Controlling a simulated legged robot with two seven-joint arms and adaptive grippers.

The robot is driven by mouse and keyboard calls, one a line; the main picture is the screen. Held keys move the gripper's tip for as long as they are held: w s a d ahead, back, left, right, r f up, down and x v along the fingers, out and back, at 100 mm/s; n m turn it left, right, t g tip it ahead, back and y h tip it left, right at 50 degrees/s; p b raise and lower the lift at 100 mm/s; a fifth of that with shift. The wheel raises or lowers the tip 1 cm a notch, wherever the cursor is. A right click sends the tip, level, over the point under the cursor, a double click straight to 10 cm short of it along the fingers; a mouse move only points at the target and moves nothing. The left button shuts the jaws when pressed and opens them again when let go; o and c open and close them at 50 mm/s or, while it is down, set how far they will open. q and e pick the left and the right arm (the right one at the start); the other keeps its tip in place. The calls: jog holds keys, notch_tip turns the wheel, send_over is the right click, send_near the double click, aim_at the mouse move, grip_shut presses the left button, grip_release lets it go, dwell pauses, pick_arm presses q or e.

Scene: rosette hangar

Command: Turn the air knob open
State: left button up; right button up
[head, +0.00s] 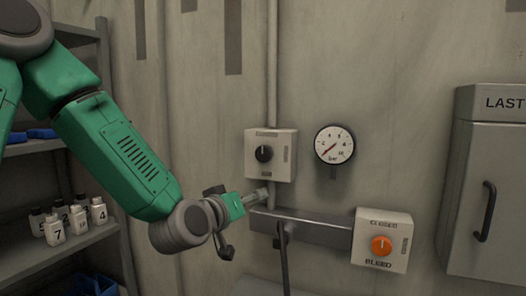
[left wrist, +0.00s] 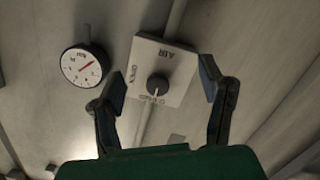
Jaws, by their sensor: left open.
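The air knob (head: 263,153) is a round black knob on a pale square wall box (head: 285,138). In the left wrist view the box appears upside down, with AIR and OPEN readable and a label that looks like CLOSED; the pale mark on the knob (left wrist: 157,84) faces that last label. My left gripper (head: 262,196) is just below the box in the head view. In the left wrist view its open fingers (left wrist: 162,83) lie either side of the knob, apart from it, with nothing between them. My right gripper is not in view.
A pressure gauge (head: 334,145) is right of the box, its red needle pointing lower left. A BLEED box (head: 399,225) with an orange knob (head: 381,245) sits lower right. A grey rail (head: 315,228) and grey cabinet (head: 490,190) are nearby. Shelves with numbered bottles (head: 54,229) stand left.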

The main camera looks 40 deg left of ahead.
pick_arm(q)
jog(key=n+t, duration=0.1)
send_near(262, 155)
jog(key=s+d+f, duration=0.1)
jog(key=s, duration=0.2)
jog(key=y, duration=0.1)
jog(key=x, duration=0.4)
jog(key=p+x, duration=0.1)
jog(key=x, duration=0.4)
jog(key=r+x, duration=0.1)
jog(key=x, duration=0.4)
jog(key=shift+d+p, duration=0.15)
jog(key=shift+p, duration=0.2)
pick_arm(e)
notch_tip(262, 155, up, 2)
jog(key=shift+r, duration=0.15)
pick_arm(q)
jog(key=c, duration=1.2)
